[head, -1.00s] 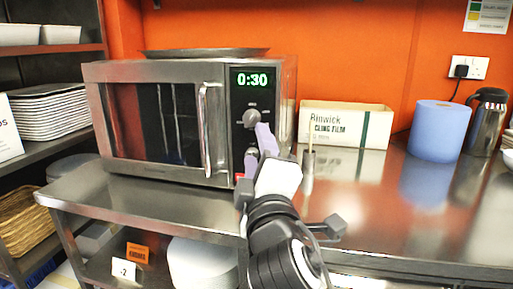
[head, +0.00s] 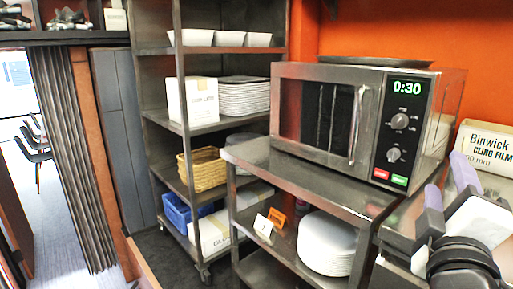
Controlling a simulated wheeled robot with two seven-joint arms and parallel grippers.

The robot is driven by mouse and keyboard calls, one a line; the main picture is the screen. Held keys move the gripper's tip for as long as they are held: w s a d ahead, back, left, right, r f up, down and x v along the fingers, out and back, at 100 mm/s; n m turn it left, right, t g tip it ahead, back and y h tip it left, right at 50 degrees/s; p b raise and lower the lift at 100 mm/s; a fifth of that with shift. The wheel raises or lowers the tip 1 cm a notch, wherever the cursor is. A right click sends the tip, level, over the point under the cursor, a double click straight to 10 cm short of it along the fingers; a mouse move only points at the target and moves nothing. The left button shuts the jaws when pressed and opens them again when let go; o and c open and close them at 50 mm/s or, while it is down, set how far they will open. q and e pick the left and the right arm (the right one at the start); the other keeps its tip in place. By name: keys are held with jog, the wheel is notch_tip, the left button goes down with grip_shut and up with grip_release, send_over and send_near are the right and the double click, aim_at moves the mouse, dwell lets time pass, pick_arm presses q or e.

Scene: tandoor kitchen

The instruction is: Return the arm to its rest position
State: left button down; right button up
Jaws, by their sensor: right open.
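My right gripper (head: 446,172) is at the lower right of the head view, with its arm rising from the bottom edge. Its two purple-grey fingers are apart and nothing shows between them. It appears in front of the steel counter, to the right of the microwave (head: 318,118). The microwave is steel, its door is shut and its green display reads 0:30. Two dials and a red and a green button show on its panel. My left gripper is not in view.
A cling film box (head: 486,150) stands behind the gripper at the right edge. A wheeled shelf rack (head: 159,95) with white trays (head: 243,97) and a wicker basket (head: 203,170) stands left. White plates (head: 326,244) sit under the counter. Floor shows at far left.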

jog(key=w+a+f+n+g+y+p, duration=0.15)
jog(key=a+f+y, duration=0.25)
jog(key=f, duration=0.7)
jog(key=w+a+f+m+g+y+p, duration=0.1)
jog(key=w+a+f+g+y, duration=0.2)
jog(key=f, duration=0.8)
pick_arm(q)
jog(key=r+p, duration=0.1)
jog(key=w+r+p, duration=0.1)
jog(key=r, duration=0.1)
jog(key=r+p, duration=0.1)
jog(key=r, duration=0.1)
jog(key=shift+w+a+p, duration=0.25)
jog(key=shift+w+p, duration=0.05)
jog(key=shift+p, duration=0.1)
pick_arm(e)
jog(key=s+a+f+m+g+y, duration=0.2)
jog(key=s+a+f+m, duration=0.1)
jog(key=s+f, duration=0.8)
jog(key=s+a+f+m+g+y, duration=0.2)
jog(key=s+a+f+m+y, duration=0.1)
jog(key=s+f, duration=0.7)
notch_tip(320, 180, down, 3)
jog(key=shift+s+a+f+m, duration=0.1)
jog(key=shift+s+a+m, duration=0.4)
jog(key=shift+a, duration=0.45)
